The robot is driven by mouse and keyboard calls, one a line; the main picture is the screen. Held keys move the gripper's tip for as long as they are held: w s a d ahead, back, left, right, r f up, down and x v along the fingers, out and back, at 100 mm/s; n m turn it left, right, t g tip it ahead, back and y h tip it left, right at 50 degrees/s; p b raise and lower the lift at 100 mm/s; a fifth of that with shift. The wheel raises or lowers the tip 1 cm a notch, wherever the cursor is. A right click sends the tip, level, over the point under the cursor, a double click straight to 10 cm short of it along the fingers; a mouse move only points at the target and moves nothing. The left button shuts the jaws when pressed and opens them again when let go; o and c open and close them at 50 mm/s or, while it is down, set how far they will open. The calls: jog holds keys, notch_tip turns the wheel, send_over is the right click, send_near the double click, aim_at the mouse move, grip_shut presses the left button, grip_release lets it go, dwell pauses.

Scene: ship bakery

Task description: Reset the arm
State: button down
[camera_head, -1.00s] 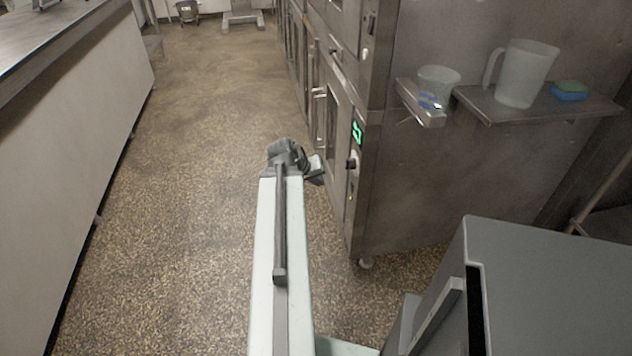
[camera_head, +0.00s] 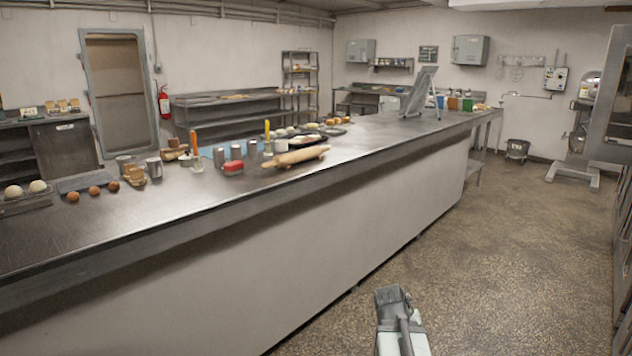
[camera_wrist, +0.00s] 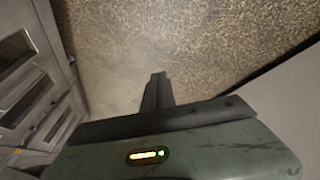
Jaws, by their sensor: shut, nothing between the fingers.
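My gripper (camera_wrist: 157,92) shows in the wrist view as dark fingers closed together, with nothing between them. It points out over the bare speckled floor (camera_wrist: 200,40). In the head view the grey end of my arm (camera_head: 392,300) is at the bottom edge, right of centre, over the floor beside the long counter. The fingertips cannot be made out there. Nothing touches the gripper.
A long steel-topped counter (camera_head: 330,225) runs along the left, bearing a rolling pin (camera_head: 295,157), eggs, cups and a sign stand (camera_head: 420,92). Oven doors (camera_wrist: 25,75) stand at left in the wrist view. The aisle floor (camera_head: 510,260) is clear; a bucket (camera_head: 517,149) stands far back.

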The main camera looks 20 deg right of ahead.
jog(key=w+a+f+n+g+y, duration=0.1)
jog(key=a+n+y, duration=0.1)
jog(key=a, duration=1.3)
jog(key=w+a+f+n+y, duration=0.1)
jog(key=a+f+n+y, duration=0.15)
jog(key=a, duration=1.25)
notch_tip(320, 180, up, 27)
jog(key=s+g+p, duration=0.1)
jog(key=s+p, duration=0.1)
jog(key=p, duration=2.4)
jog(key=shift+s+a+f+y, duration=0.15)
jog(key=shift+s+a+y, duration=0.05)
jog(key=shift+a+y, duration=0.2)
